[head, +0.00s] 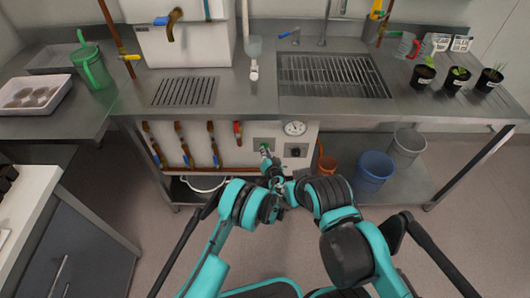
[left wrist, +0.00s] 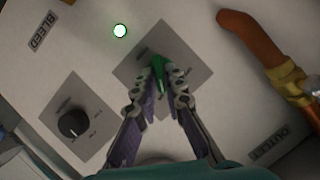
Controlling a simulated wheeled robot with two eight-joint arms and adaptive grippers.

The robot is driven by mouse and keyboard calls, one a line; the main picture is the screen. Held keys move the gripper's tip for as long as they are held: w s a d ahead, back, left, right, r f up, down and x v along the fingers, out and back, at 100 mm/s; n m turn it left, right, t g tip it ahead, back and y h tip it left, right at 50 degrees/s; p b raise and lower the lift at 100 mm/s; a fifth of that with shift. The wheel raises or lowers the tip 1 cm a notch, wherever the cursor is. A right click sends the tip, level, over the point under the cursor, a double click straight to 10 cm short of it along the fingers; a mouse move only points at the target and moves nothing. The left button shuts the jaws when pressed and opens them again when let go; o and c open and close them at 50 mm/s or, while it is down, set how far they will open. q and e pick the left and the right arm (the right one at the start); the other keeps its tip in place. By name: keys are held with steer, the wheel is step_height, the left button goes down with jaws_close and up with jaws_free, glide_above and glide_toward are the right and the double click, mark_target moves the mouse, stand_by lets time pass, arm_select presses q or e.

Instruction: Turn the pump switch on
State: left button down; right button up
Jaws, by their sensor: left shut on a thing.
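The pump switch is a small green lever on a grey square plate of the white panel, and it shows in the left wrist view (left wrist: 158,72). In the head view the switch (head: 264,147) is tiny, at the panel below the bench. My left gripper (left wrist: 167,83) is shut on the green lever, with a fingertip on each side; in the head view the gripper (head: 267,160) reaches up to the panel. A small round lamp (left wrist: 120,31) beside the plate looks bright, white with a green rim. My right arm comes in close beside the left; its gripper cannot be made out.
A black knob (left wrist: 73,124) sits on another grey plate beside the switch. A gauge (head: 295,128) is above the knob. A blue bucket (head: 372,172) stands on the lower shelf at right.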

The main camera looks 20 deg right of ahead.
arm_select(q)
steer(key=shift+m, duration=0.3)
stand_by(0.4)
steer(key=c, duration=1.6)
jaws_free()
steer(key=shift+s, duration=0.1)
steer(key=v, duration=0.7)
steer(key=shift+s+d, duration=0.1)
steer(key=shift+d, duration=0.05)
